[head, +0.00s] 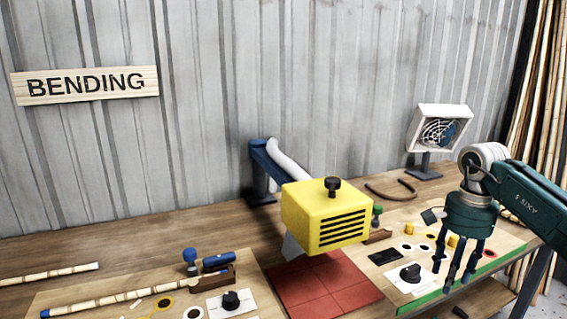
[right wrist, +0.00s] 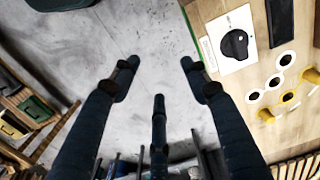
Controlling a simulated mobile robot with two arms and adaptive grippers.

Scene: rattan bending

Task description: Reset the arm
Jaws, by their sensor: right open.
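My right arm (head: 535,200) comes in from the right edge of the head view. Its dark gripper (head: 455,280) points down over the front edge of the right-hand wooden board. In the right wrist view the fingers of this gripper (right wrist: 160,78) are spread apart with nothing between them. Grey floor lies beyond the fingertips, and the board (right wrist: 290,135) is off to the right side. My left gripper is not in view.
The workbench holds a yellow heater box (head: 325,215) above red tiles (head: 318,285), a white fan (head: 438,130), a curved brown piece (head: 390,189) and a white panel with a black knob (head: 411,273). A bamboo-like pole (head: 130,295) lies at left.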

